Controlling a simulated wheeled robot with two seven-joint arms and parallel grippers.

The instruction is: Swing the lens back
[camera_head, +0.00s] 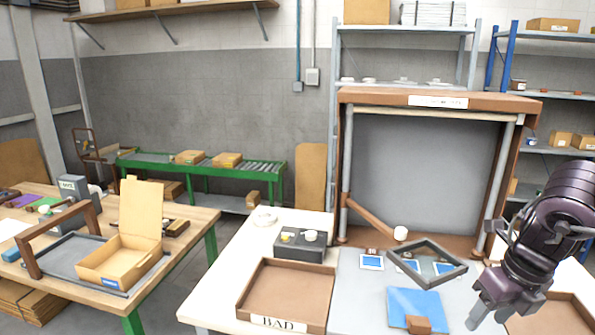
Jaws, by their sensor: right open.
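The lens looks like a square dark-framed pane (427,262), tilted in the picture, over the grey work surface in front of the booth. A brown swing arm (370,216) runs from the booth's left post toward it, with a white knob (400,233) near the arm's end. My right gripper (484,318) is open and empty, to the right of and nearer than the lens frame, apart from it. My left gripper is not in view.
Small blue-faced cards (371,262) lie beneath and beside the lens. A blue sheet (415,308) with a brown block (418,325) lies in front. A brown tray marked BAD (285,324) and a dark box with knobs (304,248) stand left. The booth (436,97) rises behind.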

